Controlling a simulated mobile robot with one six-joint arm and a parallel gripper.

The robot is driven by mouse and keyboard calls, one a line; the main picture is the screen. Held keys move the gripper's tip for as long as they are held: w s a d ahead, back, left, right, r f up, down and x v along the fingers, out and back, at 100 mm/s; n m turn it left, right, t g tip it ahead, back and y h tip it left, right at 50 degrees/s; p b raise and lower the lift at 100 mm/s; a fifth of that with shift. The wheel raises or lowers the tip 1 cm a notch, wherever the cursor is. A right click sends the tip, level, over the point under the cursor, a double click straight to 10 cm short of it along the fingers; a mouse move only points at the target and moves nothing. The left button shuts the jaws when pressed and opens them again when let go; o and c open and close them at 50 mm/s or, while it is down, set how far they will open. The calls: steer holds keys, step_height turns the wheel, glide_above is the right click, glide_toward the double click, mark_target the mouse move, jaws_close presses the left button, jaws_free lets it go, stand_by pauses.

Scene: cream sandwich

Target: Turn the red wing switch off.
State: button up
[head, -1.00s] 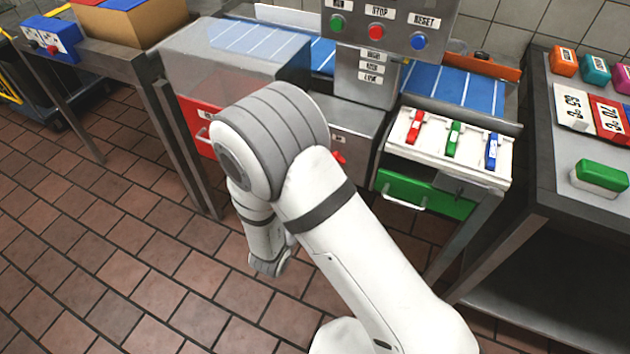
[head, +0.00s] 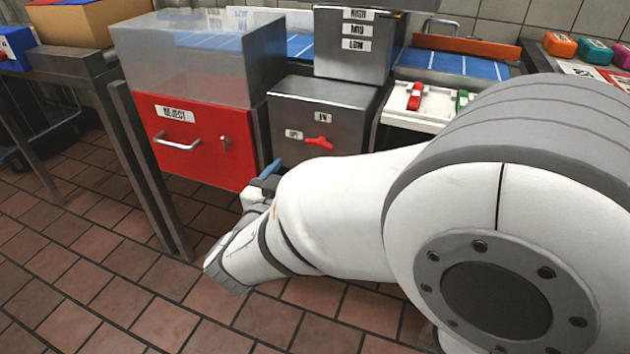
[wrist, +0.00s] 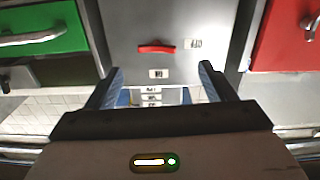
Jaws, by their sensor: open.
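The red wing switch (head: 319,143) is on the front of a grey metal box (head: 292,155), its wing lying roughly level. One small label is above it and another to its left; the upper seems to read ON, the left OFF. In the wrist view, which looks upside down, the switch (wrist: 157,48) is ahead of the fingers, apart from them. My gripper (wrist: 160,80) is open and empty, its two blue-padded fingers spread. In the head view, part of my gripper (head: 268,172) shows left of and below the switch; the rest is hidden by my arm.
A red reject drawer (head: 205,150) with a handle is left of the box. A white panel (head: 425,118) with red and green switches is to its right. A green drawer (wrist: 40,28) shows in the wrist view. Floor in front is clear.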

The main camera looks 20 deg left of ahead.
mark_target(320, 144)
steer(key=shift+m, duration=0.7)
steer(key=w+b, duration=0.1)
steer(key=w, duration=0.1)
steer(key=w+b, duration=0.1)
steer(key=w, duration=0.2)
steer(key=w+d+b, duration=0.1)
steer(key=w, duration=0.1)
steer(key=shift+w, duration=0.3)
steer(key=c, duration=1)
